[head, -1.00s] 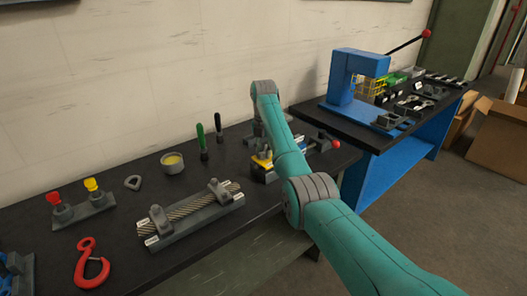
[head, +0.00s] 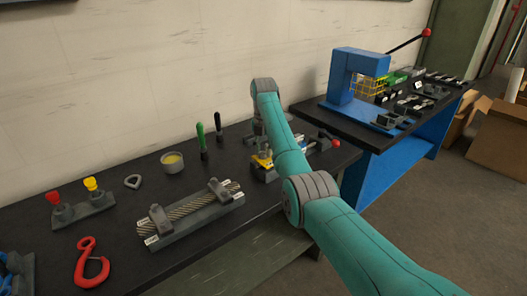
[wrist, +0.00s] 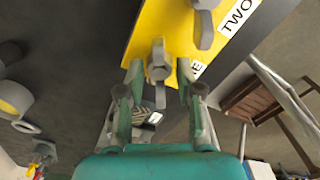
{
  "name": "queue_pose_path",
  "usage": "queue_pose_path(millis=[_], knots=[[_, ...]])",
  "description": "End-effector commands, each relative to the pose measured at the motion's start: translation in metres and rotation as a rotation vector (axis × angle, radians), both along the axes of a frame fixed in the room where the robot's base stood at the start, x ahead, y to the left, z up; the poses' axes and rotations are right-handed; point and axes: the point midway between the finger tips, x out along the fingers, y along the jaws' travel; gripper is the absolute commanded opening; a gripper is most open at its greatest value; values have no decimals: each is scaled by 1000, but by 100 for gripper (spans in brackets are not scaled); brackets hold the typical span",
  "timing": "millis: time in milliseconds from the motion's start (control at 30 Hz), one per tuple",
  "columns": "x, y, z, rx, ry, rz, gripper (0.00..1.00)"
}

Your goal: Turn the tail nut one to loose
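In the wrist view a yellow block (wrist: 146,32) carries two grey nuts with tails. The nearer nut (wrist: 158,62) sits beside a label ending in "E", the rest of which my finger covers. The other nut (wrist: 205,30) is beside the label "TWO". My gripper (wrist: 159,73) is open, with one finger on each side of the nearer nut and a visible gap on both sides. In the head view the yellow block (head: 262,161) shows only partly, and my arm hides my gripper there.
A red-knobbed lever (head: 334,143) is right of my arm. A blue press (head: 352,80) stands on another bench.

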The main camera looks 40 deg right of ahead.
Motion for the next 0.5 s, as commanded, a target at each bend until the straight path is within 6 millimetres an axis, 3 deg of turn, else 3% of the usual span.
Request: queue_pose_path(millis=[500], knots=[[1, -1, 66, 0, 1, 0, 35]])
